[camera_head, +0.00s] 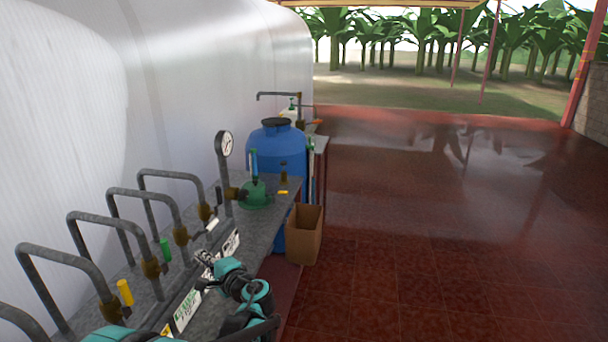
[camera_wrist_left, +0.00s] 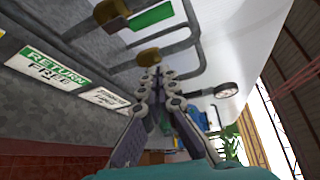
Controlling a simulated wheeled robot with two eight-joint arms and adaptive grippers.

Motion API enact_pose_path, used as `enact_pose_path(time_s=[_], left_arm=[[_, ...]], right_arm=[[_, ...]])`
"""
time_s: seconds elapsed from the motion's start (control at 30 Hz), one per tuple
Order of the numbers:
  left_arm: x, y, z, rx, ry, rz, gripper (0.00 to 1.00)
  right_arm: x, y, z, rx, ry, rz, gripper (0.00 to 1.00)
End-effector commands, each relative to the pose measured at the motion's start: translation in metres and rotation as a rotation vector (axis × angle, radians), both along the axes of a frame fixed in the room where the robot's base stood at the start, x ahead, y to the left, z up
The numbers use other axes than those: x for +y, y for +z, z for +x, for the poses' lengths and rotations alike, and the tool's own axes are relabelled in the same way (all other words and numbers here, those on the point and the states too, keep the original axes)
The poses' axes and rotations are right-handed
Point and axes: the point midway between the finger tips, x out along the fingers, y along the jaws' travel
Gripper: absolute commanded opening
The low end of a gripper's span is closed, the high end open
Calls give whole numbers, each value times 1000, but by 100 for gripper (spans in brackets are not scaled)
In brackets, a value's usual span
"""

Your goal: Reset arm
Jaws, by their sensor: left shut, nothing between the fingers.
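My left gripper (camera_head: 204,257) is in front of the grey pipe bench, near its front edge, with its fingers pointing toward the valves. In the left wrist view the two linked fingers (camera_wrist_left: 150,74) meet at their tips with nothing held between them. My teal left arm comes in from the bottom of the head view. My right gripper is not in view.
The grey bench (camera_head: 266,219) carries several bent pipes with brass valves and a pressure gauge (camera_head: 225,144). A sign reading RETURN (camera_wrist_left: 47,70) is on its front. Beyond stand a blue barrel (camera_head: 275,146) and a cardboard box (camera_head: 304,236). The red tiled floor (camera_head: 440,230) at right is clear.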

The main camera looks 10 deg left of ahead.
Motion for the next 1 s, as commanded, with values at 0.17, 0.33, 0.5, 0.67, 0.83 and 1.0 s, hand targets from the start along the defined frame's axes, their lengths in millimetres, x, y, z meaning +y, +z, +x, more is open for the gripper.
enact_pose_path(time_s=[0.17, 0.33, 0.5, 0.67, 0.83, 1.0], left_arm=[[-9, -10, -37, -28, 4, -218, 0], [-40, -35, -98, -73, 25, -567, 0], [-87, -65, -162, -116, 62, -922, 0], [-137, -92, -216, -148, 108, -1234, 0], [-178, -109, -252, -169, 148, -1463, 0], [-194, -114, -265, -175, 166, -1553, 0]], right_arm=[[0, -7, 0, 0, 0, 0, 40], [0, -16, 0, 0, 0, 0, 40], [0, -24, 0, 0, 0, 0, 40], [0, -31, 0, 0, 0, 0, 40], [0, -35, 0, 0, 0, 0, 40], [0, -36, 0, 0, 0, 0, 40]])
